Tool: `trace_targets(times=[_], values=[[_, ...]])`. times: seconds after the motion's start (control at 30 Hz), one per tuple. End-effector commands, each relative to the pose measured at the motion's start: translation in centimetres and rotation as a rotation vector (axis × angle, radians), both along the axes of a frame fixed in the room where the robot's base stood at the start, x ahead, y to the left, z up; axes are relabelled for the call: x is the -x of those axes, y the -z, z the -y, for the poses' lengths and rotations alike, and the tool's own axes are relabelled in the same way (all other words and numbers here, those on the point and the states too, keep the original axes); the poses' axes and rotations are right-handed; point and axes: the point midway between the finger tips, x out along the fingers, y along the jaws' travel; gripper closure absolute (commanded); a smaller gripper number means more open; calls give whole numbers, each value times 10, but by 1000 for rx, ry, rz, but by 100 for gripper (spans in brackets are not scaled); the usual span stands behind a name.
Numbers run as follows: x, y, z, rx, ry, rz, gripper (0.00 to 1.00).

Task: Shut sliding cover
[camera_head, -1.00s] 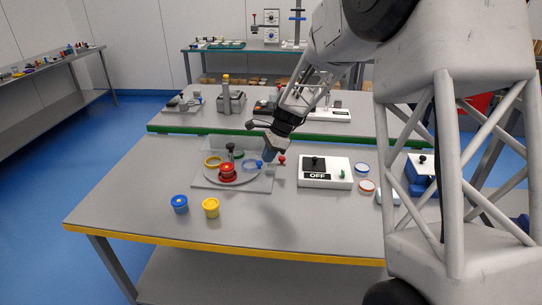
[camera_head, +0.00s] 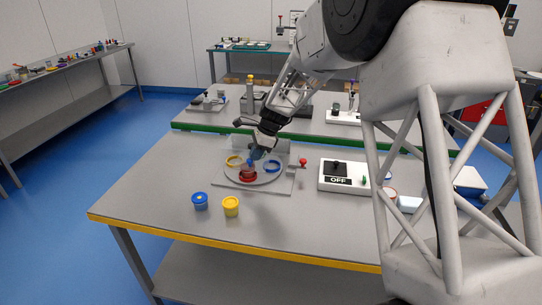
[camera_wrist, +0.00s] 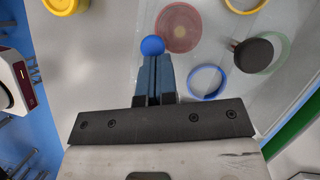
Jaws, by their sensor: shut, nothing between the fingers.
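The station is a grey plate with a round turntable (camera_head: 265,178) on the near table. A red tub (camera_head: 248,174) sits on it; in the wrist view its round top (camera_wrist: 178,27) looks pale, as if seen through a clear panel. I take this panel to be the sliding cover; its edges are hard to make out. A small blue ball knob (camera_head: 250,162) is beside the red tub in the wrist view (camera_wrist: 152,46). My gripper (camera_head: 259,150) is shut and empty. Its fingertips (camera_wrist: 153,58) are right at the knob and seem to touch it.
Empty blue (camera_head: 272,167) and yellow (camera_head: 233,161) rings and a black knob (camera_wrist: 253,55) are on the station. A red ball (camera_head: 303,162) stands at its right. Blue (camera_head: 200,201) and yellow (camera_head: 231,206) tubs stand in front. A switch box marked OFF (camera_head: 343,176) is to the right.

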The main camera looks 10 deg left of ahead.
Motion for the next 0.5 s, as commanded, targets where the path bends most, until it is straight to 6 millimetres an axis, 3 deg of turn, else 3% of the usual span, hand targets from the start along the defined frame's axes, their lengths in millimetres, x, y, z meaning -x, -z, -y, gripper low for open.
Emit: trace_targets(times=[0.13,0.5], values=[[1,1,-15,1,-1,-2,100],[1,2,-16,1,0,-3,100]])
